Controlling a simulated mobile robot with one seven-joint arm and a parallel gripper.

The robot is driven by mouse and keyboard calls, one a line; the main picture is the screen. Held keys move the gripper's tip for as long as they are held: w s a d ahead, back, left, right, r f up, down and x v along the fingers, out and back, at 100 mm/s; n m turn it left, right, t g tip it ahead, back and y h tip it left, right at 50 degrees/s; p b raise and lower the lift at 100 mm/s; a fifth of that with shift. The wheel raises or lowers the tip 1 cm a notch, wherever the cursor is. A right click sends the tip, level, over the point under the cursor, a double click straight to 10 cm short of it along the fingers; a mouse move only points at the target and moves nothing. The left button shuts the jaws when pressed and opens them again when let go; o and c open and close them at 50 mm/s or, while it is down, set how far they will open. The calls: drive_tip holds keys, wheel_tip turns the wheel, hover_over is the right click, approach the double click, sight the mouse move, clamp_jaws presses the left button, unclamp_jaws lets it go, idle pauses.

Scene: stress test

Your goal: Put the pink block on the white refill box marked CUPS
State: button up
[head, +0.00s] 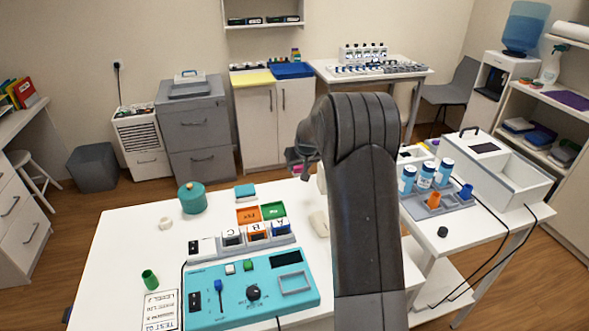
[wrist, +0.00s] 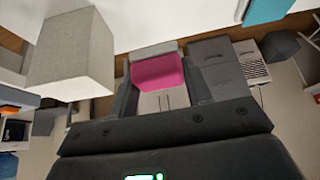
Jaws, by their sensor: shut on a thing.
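My gripper (head: 300,168) is raised above the far side of the white table, partly hidden by my own dark arm. It is shut on the pink block (wrist: 158,72), which shows between the fingers in the wrist view. A sliver of the pink block also shows in the head view (head: 292,155). A plain pale box (wrist: 72,58) stands close at the left of the wrist view, apart from the block. I see no CUPS marking on any box, so I cannot tell whether this is the refill box.
At right, a side table carries blue-and-white bottles (head: 426,174) and an open white bin (head: 512,178).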

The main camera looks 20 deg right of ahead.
drive_tip(key=s+d+r, duration=0.3)
drive_tip(key=d+r, duration=0.3)
drive_tip(key=d, duration=0.4)
drive_tip(key=s+d+r, duration=0.4)
drive_tip(key=d+r, duration=0.2)
drive_tip(key=d, duration=0.4)
drive_tip(key=w+a+f, duration=0.2)
drive_tip(key=w, duration=0.1)
drive_tip(key=w+a+f, duration=0.2)
drive_tip(key=w, duration=0.1)
drive_tip(key=w+a+f, duration=0.2)
drive_tip(key=w+a, duration=0.1)
drive_tip(key=shift+a+f, duration=0.1)
drive_tip(key=shift+f, duration=2.2)
drive_tip(key=shift+f, duration=0.15)
drive_tip(key=o, duration=1)
